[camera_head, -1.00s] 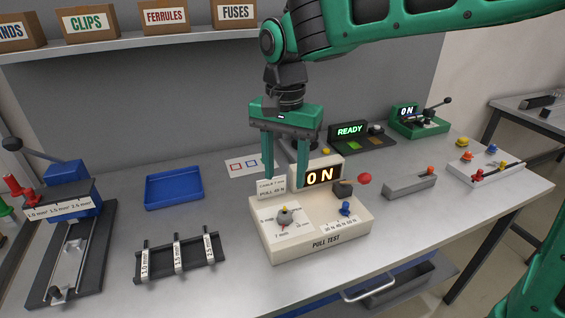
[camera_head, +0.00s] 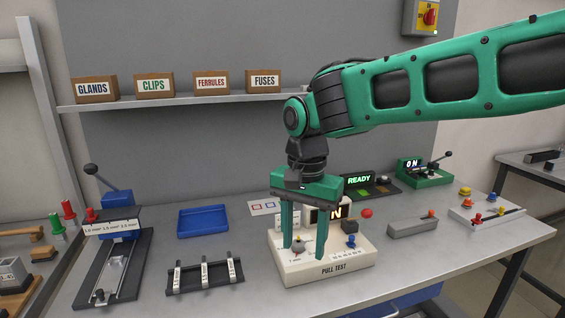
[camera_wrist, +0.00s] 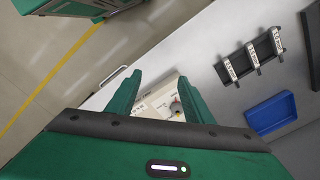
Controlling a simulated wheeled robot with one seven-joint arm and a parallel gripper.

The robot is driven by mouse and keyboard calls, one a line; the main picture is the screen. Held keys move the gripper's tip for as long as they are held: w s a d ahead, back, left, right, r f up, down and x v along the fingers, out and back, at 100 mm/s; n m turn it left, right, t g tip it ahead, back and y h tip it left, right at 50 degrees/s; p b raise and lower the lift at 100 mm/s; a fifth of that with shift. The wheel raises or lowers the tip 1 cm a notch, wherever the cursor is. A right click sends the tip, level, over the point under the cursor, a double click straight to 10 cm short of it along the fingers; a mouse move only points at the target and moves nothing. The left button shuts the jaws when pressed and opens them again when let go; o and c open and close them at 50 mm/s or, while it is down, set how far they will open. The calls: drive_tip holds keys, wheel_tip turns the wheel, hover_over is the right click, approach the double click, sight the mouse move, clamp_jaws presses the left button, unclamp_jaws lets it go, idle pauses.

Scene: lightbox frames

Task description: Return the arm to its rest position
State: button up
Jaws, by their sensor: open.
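My green arm (camera_head: 440,82) reaches in from the right, and its wrist hangs down over the bench. My gripper (camera_head: 305,250) points down, open and empty, in front of the cream pull test box (camera_head: 330,272) in the head view. Its fingers hide part of the box's lit display and front knob. In the wrist view my gripper (camera_wrist: 160,90) shows its two fingers apart, with part of the pull test box (camera_wrist: 158,102) and a grey knob seen between them. I cannot tell the exact height of the fingertips above the box.
A blue tray (camera_head: 203,222), a black rack (camera_head: 204,278) and a lever press (camera_head: 112,255) stand to the left. A grey block (camera_head: 412,228) and a green lever device (camera_head: 424,172) are to the right. A shelf (camera_head: 190,103) with labelled boxes runs behind my arm.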

drive_tip(key=s+d+f, duration=0.1)
drive_tip(key=s+d, duration=0.1)
drive_tip(key=d, duration=0.8)
drive_tip(key=s+d+f, duration=0.1)
drive_tip(key=s+d, duration=0.1)
drive_tip(key=d, duration=0.9)
drive_tip(key=s+d+f, duration=0.3)
drive_tip(key=s+d, duration=0.4)
drive_tip(key=s, duration=0.1)
drive_tip(key=s+d+f, duration=0.3)
drive_tip(key=s+d, duration=0.5)
drive_tip(key=s, duration=0.1)
drive_tip(key=shift+m, duration=0.3)
drive_tip(key=shift+s, duration=0.1)
drive_tip(key=shift+w+f, duration=0.2)
drive_tip(key=shift+w, duration=0.4)
